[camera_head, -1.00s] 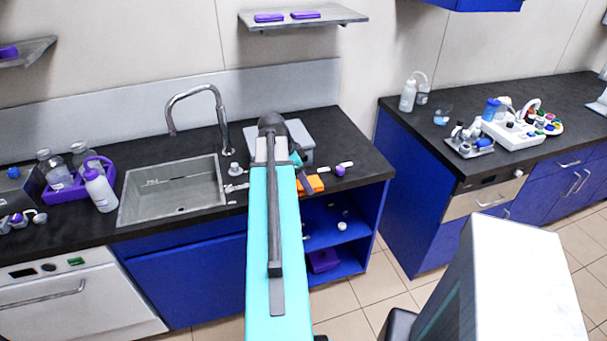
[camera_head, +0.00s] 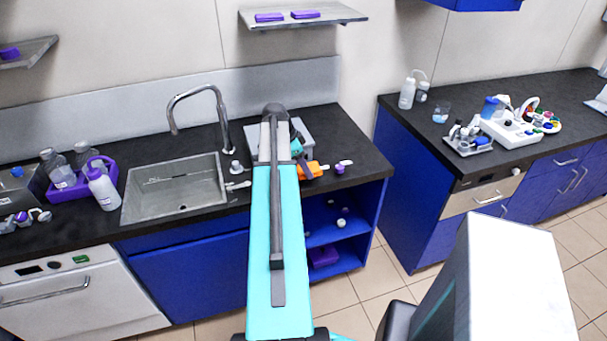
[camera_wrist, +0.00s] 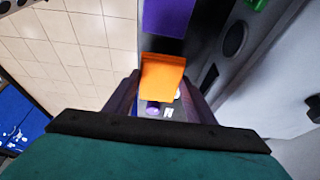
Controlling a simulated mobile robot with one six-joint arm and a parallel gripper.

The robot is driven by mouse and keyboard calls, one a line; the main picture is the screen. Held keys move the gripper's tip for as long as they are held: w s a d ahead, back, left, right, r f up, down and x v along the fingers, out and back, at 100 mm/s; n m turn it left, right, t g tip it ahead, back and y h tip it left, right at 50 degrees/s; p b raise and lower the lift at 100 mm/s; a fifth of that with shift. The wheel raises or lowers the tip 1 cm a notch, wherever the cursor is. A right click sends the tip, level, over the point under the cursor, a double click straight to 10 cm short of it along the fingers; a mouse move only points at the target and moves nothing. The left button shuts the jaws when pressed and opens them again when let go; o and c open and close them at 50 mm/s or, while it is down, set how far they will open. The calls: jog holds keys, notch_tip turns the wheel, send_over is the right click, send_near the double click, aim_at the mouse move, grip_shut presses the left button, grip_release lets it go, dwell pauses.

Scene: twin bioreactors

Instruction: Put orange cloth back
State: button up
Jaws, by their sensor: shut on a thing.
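The orange cloth (camera_head: 311,170) is a small, bright orange, block-like piece near the front right end of the dark sink counter. In the wrist view the orange cloth (camera_wrist: 162,78) sits between the two dark fingertips. My gripper (camera_wrist: 160,95) is shut on it. In the head view my gripper (camera_head: 303,167) shows only in part, past the end of my turquoise arm, with the cloth at its tip. I cannot tell from the head view whether the cloth touches the counter or is held above it.
A small purple-and-white item (camera_head: 341,167) lies just right of the cloth. A grey box (camera_head: 307,139) stands behind my arm. The sink (camera_head: 175,188) and its tap are to the left. Open blue shelves (camera_head: 335,235) lie below the counter. The wrist view shows a purple surface (camera_wrist: 168,16) beyond the cloth.

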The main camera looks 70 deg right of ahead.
jog(key=shift+f, duration=0.15)
jog(key=shift+f+p, duration=0.9)
jog(key=shift+f, duration=0.75)
jog(key=shift+f, duration=0.15)
jog(key=o, duration=1)
jog(key=shift+r, duration=0.25)
jog(key=shift+b+v, duration=2.05)
jog(key=shift+v, duration=3.95)
